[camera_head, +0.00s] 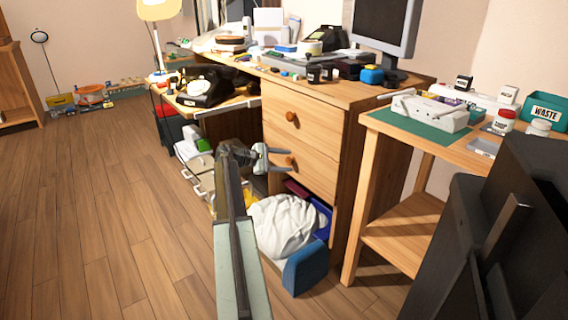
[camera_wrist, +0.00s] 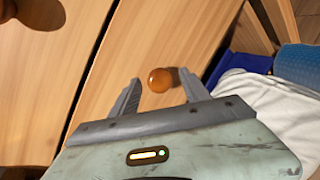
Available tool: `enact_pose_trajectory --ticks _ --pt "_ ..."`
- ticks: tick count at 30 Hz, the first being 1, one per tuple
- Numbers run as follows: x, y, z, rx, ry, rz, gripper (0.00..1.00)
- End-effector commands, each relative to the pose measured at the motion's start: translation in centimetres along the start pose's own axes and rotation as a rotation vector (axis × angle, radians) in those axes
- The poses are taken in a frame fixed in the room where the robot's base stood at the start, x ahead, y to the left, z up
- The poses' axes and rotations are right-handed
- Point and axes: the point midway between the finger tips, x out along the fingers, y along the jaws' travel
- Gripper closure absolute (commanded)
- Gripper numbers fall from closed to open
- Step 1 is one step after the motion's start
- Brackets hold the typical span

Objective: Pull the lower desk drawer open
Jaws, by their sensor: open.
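The wooden desk has two drawers stacked at its front. The lower drawer (camera_head: 311,172) looks closed, its front level with the upper drawer (camera_head: 311,133). Its round orange-brown knob shows in the wrist view (camera_wrist: 159,80), near the tips of my gripper and between the lines of the two fingers. My gripper (camera_head: 289,160) is open, its fingers reaching toward the lower drawer front on either side of the knob. In the wrist view my gripper (camera_wrist: 163,90) holds nothing. I cannot tell whether either finger touches the knob or the drawer front. The upper knob (camera_head: 292,117) is clear above.
A white bag (camera_head: 285,225) and a blue padded object (camera_head: 305,268) fill the space below the drawers. A side table (camera_head: 395,235) stands close on the right. The wooden floor (camera_head: 110,220) on the left is free.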

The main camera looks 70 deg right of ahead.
Motion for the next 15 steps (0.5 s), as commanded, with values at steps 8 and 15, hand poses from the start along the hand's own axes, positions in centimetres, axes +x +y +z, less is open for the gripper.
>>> enact_pose_trajectory --ticks 8,15 --pt "-0.1 0.0 0.0 0.0 0.0 0.0 1.0" --pt "-0.22 -0.01 -0.06 0.0 0.001 0.0 1.0"
